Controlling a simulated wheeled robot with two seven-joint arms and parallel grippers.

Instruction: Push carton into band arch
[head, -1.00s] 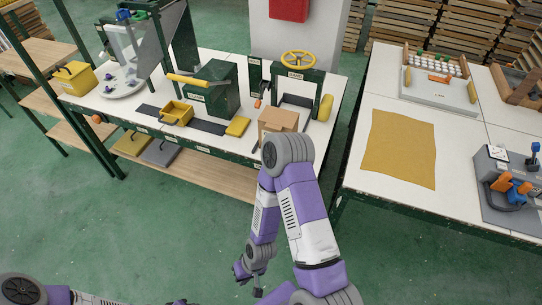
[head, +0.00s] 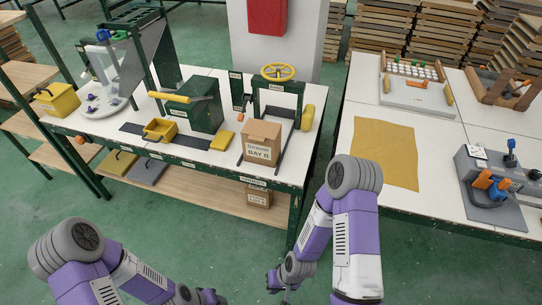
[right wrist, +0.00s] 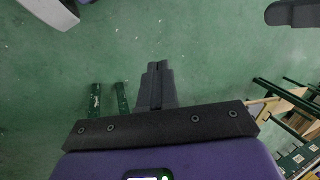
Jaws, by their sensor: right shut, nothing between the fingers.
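The brown carton (head: 262,146), labelled BAY B, stands upright on the white bench near its front edge, between two dark rails. The band arch (head: 277,97) is a dark green frame with a yellow handwheel (head: 278,72) on top, just behind the carton. I cannot tell whether the carton reaches under it. My right gripper (head: 287,296) is low in front of the bench, well apart from the carton. In the right wrist view its fingers (right wrist: 157,70) are shut and empty above the floor. My left gripper (head: 216,297) is at the bottom edge, too small to read.
A yellow roller (head: 307,117) sits right of the arch. A green box machine (head: 205,107), a yellow bin (head: 160,130) and a yellow block (head: 222,140) stand to the left. Another carton (head: 258,194) is on the lower shelf. The right table (head: 345,150) stands across a gap.

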